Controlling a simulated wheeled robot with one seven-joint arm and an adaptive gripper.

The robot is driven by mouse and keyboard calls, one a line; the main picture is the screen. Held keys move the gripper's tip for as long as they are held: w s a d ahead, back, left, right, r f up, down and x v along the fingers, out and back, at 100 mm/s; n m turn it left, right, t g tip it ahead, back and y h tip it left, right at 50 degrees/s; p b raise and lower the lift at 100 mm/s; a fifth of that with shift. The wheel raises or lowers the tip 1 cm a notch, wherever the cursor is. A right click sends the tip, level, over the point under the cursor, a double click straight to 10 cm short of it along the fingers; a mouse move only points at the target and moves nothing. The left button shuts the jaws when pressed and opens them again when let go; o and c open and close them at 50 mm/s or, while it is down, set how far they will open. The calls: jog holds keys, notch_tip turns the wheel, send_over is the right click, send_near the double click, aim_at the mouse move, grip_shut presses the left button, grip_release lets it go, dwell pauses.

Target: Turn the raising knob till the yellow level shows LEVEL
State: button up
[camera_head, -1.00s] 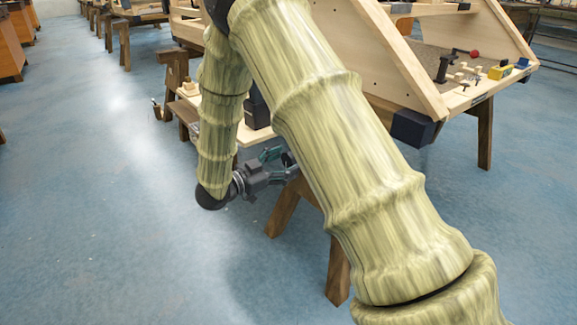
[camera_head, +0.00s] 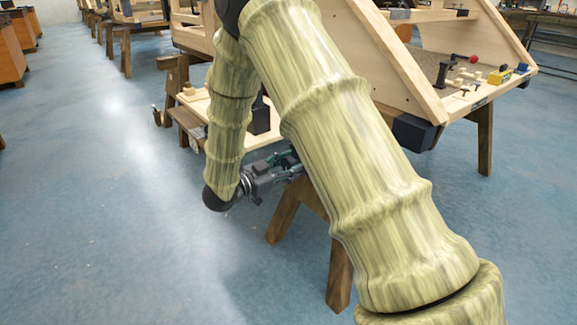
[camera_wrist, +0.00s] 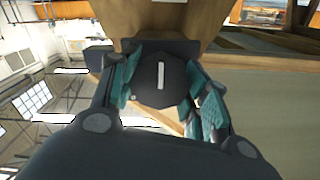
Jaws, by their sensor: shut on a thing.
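In the wrist view, a dark many-sided knob (camera_wrist: 160,84) with a white line across its face sits between the two teal-padded fingers of my gripper (camera_wrist: 163,88). The fingers are shut on it, and the white line stands nearly upright in the picture. In the head view my gripper (camera_head: 284,163) is low beside the wooden bench, partly behind my own arm, and the knob is hidden there. A small yellow block (camera_head: 499,75), which may be the yellow level, sits on the bench's right edge. Its reading is too small to tell.
The sloped wooden bodyframe (camera_head: 385,60) stands on brown trestle legs (camera_head: 340,265). Small loose pieces and a red-knobbed tool (camera_head: 472,59) lie on its right part. A low board (camera_head: 262,139) carries a dark block. The blue floor at left is clear.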

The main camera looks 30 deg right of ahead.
jog(key=shift+r+n+p, duration=0.25)
jog(key=shift+n+p, duration=0.05)
jog(key=shift+p, duration=1.45)
jog(key=n+p, duration=0.2)
jog(key=p, duration=0.3)
jog(key=shift+r+n, duration=0.1)
jog(key=shift+n, duration=0.2)
jog(key=n+p, duration=0.3)
jog(key=p, duration=0.3)
jog(key=shift+p, duration=0.3)
jog(key=n+p, duration=0.3)
jog(key=p, duration=0.2)
jog(key=shift+n, duration=0.3)
jog(key=n+p, duration=0.4)
jog(key=p, duration=0.1)
jog(key=shift+f, duration=0.2)
jog(key=n+p, duration=0.1)
jog(key=n, duration=0.2)
jog(key=n+p, duration=0.2)
jog(key=shift+f+n, duration=0.2)
jog(key=shift+n, duration=0.2)
